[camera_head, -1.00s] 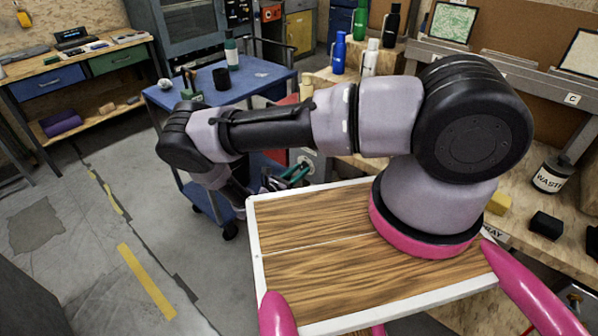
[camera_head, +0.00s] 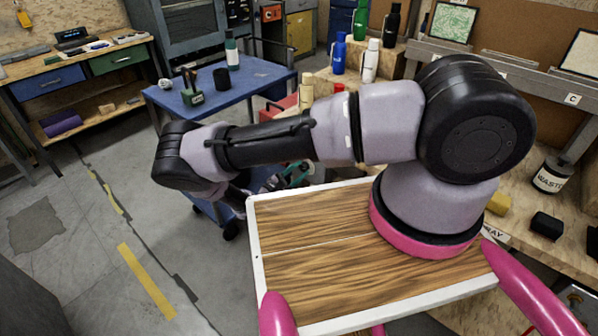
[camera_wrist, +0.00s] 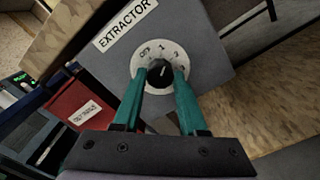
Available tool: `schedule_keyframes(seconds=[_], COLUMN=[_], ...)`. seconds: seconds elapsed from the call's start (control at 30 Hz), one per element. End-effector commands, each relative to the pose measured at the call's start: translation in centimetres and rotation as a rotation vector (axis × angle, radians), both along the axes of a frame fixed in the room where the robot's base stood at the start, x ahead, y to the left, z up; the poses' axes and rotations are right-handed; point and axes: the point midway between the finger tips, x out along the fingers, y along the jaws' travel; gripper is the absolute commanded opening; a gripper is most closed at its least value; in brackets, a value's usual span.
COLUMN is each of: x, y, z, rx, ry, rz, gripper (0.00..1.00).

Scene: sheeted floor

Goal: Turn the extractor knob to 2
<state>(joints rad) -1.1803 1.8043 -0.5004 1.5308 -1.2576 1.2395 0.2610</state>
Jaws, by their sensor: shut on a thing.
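In the wrist view, a grey box labelled EXTRACTOR (camera_wrist: 208,72) carries a round white dial marked OFF, 1, 2 and 3. The black knob (camera_wrist: 159,73) sits at the dial's centre. A small pale mark on it points roughly up toward the 1, but its exact angle is hard to read. My gripper (camera_wrist: 161,80) has its two teal fingers on either side of the knob and is shut on it. In the head view, my gripper (camera_head: 296,172) shows only partly behind my arm, and the knob is hidden there.
A red box with a white label (camera_wrist: 82,112) lies left of the extractor box in the wrist view. In the head view, a blue cart (camera_head: 262,75) holds a black cup (camera_head: 221,78) and a bottle. Several bottles stand behind my arm.

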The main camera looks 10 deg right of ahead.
Motion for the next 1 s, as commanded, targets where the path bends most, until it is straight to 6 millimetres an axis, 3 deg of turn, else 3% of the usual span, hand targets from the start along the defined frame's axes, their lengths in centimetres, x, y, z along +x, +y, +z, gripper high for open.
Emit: schedule_keyframes(seconds=[0.5, 1.0], x=[-0.07, -0.06], y=[0.04, 0.06], z=[-0.03, -0.01], rx=[0.213, 0.26], ry=[-0.292, -0.356], rz=[-0.001, -0.001], gripper=[0.0, 0.0])
